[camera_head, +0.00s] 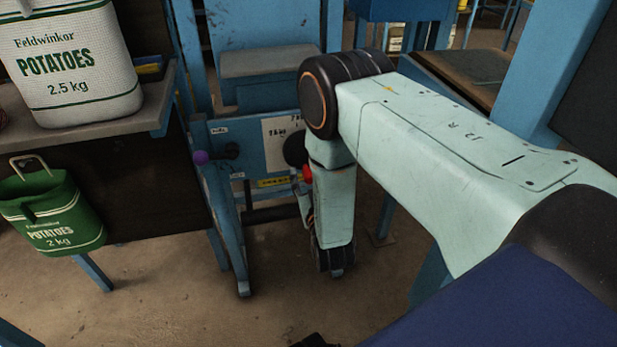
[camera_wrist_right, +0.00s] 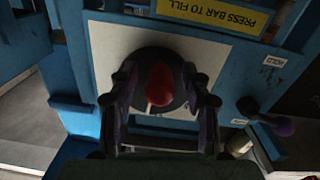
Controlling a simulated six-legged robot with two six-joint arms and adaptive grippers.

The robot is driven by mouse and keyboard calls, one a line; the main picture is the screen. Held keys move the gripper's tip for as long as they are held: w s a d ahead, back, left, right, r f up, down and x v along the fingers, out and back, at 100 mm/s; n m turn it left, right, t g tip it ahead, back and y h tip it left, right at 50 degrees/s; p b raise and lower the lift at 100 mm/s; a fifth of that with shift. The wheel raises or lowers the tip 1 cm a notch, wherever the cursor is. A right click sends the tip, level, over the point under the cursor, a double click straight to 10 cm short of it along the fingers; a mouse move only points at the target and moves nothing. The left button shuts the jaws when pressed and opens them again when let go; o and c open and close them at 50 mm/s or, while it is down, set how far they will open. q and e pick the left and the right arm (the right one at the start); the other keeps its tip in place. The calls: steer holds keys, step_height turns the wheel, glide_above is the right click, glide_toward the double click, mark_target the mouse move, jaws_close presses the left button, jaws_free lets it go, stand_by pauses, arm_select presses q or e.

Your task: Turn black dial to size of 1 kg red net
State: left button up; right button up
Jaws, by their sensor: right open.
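The black dial (camera_wrist_right: 146,60) with a red pointer (camera_wrist_right: 160,84) sits on a white plate in the right wrist view. My right gripper (camera_wrist_right: 162,90) is open, with one finger on each side of the dial; I cannot tell whether they touch it. In the head view the dial (camera_head: 295,150) is partly hidden behind my right forearm, and my right gripper (camera_head: 306,190) shows only as dark parts beside it. The white plate (camera_head: 275,127) has kg marks, mostly too small to read. A sliver of something reddish (camera_head: 3,116) shows at the left edge; I cannot tell if it is the red net.
A white 2.5 kg potato sack (camera_head: 72,62) stands on a shelf at left. A green 2 kg sack (camera_head: 52,215) hangs below. A lever with a purple knob (camera_wrist_right: 283,126) is close to the dial's right in the wrist view. A yellow "PRESS BAR TO FILL" label (camera_wrist_right: 215,14) is above.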

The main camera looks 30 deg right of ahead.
mark_target(294, 162)
steer(key=shift+c, duration=0.2)
jaws_close()
stand_by(0.3)
steer(key=m+p, duration=0.1)
steer(key=a+m+p, duration=0.1)
steer(key=m, duration=0.1)
steer(key=m+p, duration=0.1)
steer(key=m, duration=0.1)
steer(key=shift+w+a+r, duration=0.25)
steer(key=shift+a+r, duration=0.05)
steer(key=shift+r, duration=0.1)
steer(key=shift+w+a+r+m+p, duration=0.1)
steer(key=shift+a+r+m+p, duration=0.15)
steer(key=shift+m+p, duration=0.65)
steer(key=shift+w+a+r+m+p, duration=0.1)
steer(key=shift+a+m+p, duration=0.15)
steer(key=shift+m, duration=1.15)
steer(key=shift+o, duration=0.2)
jaws_free()
